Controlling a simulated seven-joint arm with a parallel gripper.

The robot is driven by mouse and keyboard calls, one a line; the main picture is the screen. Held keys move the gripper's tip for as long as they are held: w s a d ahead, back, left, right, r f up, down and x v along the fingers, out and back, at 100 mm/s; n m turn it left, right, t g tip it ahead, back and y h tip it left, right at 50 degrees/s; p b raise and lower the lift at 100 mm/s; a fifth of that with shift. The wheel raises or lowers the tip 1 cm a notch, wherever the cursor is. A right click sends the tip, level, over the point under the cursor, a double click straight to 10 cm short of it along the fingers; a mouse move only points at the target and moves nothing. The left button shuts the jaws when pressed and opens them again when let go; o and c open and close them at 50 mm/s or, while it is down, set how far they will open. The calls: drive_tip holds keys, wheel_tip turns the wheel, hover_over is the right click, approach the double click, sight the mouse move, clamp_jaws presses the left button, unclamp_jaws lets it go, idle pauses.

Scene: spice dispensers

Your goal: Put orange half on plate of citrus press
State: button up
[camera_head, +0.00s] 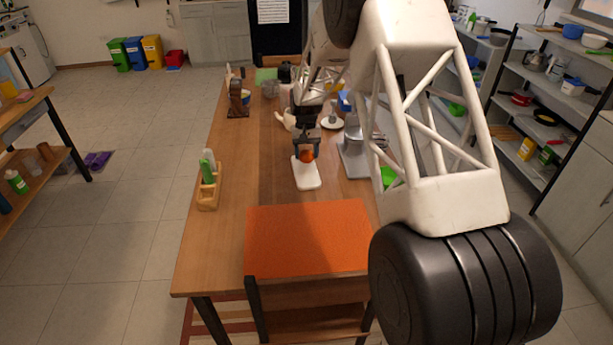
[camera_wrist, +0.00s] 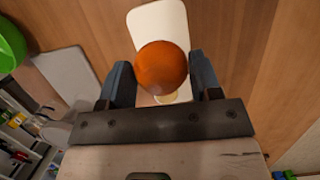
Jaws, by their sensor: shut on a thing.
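The orange half (camera_head: 307,156) shows as a round orange dome between the fingers of my gripper (camera_head: 306,148). In the wrist view the orange half (camera_wrist: 161,66) sits between the two blue-grey fingertips of my gripper (camera_wrist: 162,78), which is shut on it. It is over the white cutting board (camera_head: 307,178); I cannot tell whether it touches the board. A small pale yellow piece (camera_wrist: 172,97) shows just below it in the wrist view. A grey metal device with a flat base (camera_head: 352,160), likely the citrus press, stands right of the board, partly hidden by my arm; its plate is unclear.
A green bowl (camera_head: 388,176) is near the table's right edge. A wooden holder with green-handled things (camera_head: 208,188) stands at the left. An orange-topped seat or stool (camera_head: 305,240) is at the front edge. The wooden table (camera_head: 255,170) is clear left of the board.

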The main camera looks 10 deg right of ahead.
drive_tip(key=shift+r, duration=0.7)
drive_tip(key=shift+d, duration=0.15)
drive_tip(key=shift+d+r+m, duration=0.15)
drive_tip(key=shift+d+m, duration=0.35)
drive_tip(key=s+d+r+m+t+y, duration=0.1)
drive_tip(key=d+r+m, duration=0.1)
drive_tip(key=d+m, duration=0.6)
drive_tip(key=s+d+r+m+t+y, duration=0.1)
drive_tip(key=s+d+r+m, duration=0.1)
drive_tip(key=d+m, duration=0.7)
drive_tip(key=shift+d+r+t+y, duration=0.3)
drive_tip(key=shift+d+t+y, duration=0.1)
drive_tip(key=shift+d, duration=0.1)
hover_over(357, 133)
drive_tip(key=shift+s+f, duration=0.1)
drive_tip(key=shift+f, duration=0.65)
